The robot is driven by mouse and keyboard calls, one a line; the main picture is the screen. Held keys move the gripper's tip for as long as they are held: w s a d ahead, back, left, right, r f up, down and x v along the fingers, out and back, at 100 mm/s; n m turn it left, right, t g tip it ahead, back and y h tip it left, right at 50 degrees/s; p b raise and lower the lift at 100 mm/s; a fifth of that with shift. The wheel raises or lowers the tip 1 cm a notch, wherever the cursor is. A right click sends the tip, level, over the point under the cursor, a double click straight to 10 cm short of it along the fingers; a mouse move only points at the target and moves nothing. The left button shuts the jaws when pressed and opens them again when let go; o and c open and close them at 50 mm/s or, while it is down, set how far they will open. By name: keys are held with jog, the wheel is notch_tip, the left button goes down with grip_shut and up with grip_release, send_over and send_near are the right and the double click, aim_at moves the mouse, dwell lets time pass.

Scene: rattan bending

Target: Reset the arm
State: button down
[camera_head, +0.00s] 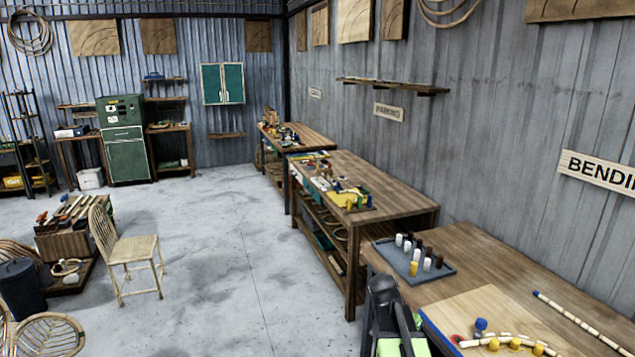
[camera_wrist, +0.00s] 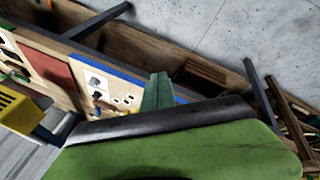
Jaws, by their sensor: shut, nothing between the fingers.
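My arm (camera_head: 388,310), dark with bright green parts, rises at the bottom centre of the head view, beside the left edge of the nearest bench. My gripper (camera_wrist: 158,88) shows in the wrist view as a narrow green pair of fingers, closed together and empty. A broad green part of my arm with a dark edge fills the lower wrist view. The fingers cannot be made out in the head view.
The near wooden bench (camera_head: 470,250) bears a grey peg tray (camera_head: 385,257) and a bending board (camera_head: 485,308) with yellow and blue pegs. A striped rod (camera_head: 580,323) lies to its right. A chair (camera_head: 128,250) stands left; grey floor (camera_head: 235,260) between is clear.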

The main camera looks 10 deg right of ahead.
jog(key=s+a+f+n+y+b, duration=0.1)
jog(key=a+f+n, duration=0.1)
jog(key=a, duration=0.6)
jog(key=a+f+n+y, duration=0.2)
jog(key=a+n, duration=0.2)
jog(key=a, duration=0.4)
jog(key=s+a+f+n+y+b, duration=0.1)
jog(key=a+f+n+y, duration=0.1)
jog(key=a, duration=0.6)
jog(key=shift+s+a+f+n+t+b, duration=0.15)
jog(key=shift+s+a+n+t+b, duration=0.2)
jog(key=shift+n, duration=0.55)
jog(key=shift+d, duration=0.2)
